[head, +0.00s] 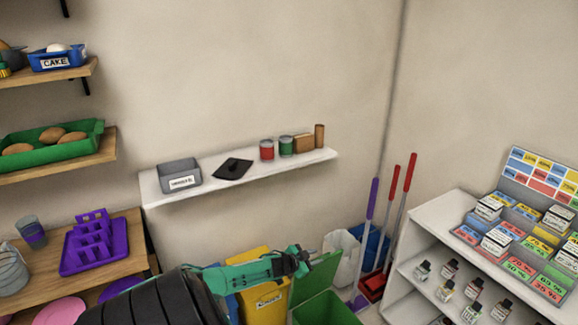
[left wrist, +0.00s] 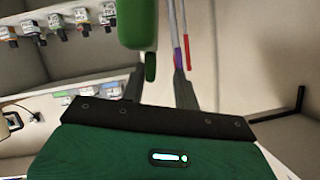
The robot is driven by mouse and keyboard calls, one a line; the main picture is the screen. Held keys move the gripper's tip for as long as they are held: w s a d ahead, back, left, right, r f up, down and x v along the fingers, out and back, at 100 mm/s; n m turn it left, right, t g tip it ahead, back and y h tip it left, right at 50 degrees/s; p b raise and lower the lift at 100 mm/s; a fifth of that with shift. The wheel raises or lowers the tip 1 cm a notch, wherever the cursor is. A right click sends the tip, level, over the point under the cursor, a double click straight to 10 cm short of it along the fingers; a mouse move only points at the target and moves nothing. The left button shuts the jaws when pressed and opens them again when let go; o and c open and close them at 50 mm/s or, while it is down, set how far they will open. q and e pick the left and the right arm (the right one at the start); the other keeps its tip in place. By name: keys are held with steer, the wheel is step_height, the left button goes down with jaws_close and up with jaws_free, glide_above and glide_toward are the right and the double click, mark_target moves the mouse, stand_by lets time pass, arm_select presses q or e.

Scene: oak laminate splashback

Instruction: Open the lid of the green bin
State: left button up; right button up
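The green bin (head: 328,310) stands at the bottom middle of the head view, partly cut off by the lower edge. Its green lid (head: 318,274) is raised and tilted up, with the bin's inside showing beside it. My left gripper (head: 303,262) is at the lid's upper left edge. In the left wrist view, my left gripper (left wrist: 159,82) has its two dark fingers apart. A green piece (left wrist: 137,24), seemingly the lid, shows beyond them, closer to the left finger. I cannot tell whether it touches. My right gripper is not in view.
A yellow bin (head: 268,297) stands left of the green one. A whitish bin (head: 343,258), a blue bin (head: 374,247) and long-handled tools (head: 401,210) stand behind. A white shelf unit (head: 425,265) is at the right. A wall shelf (head: 245,176) hangs above.

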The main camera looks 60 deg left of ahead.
arm_select(q)
steer(key=shift+a+p+v, duration=0.2)
steer(key=shift+p+v, duration=3)
steer(key=shift+v, duration=0.7)
steer(key=p+v, duration=0.3)
steer(key=v, duration=0.2)
steer(key=shift+a+r+p, duration=0.1)
steer(key=shift+a+p, duration=0.05)
steer(key=shift+p, duration=0.15)
steer(key=b+v, duration=0.1)
steer(key=v, duration=1.2)
steer(key=shift+s+r, duration=0.2)
steer(key=shift+s, duration=0.1)
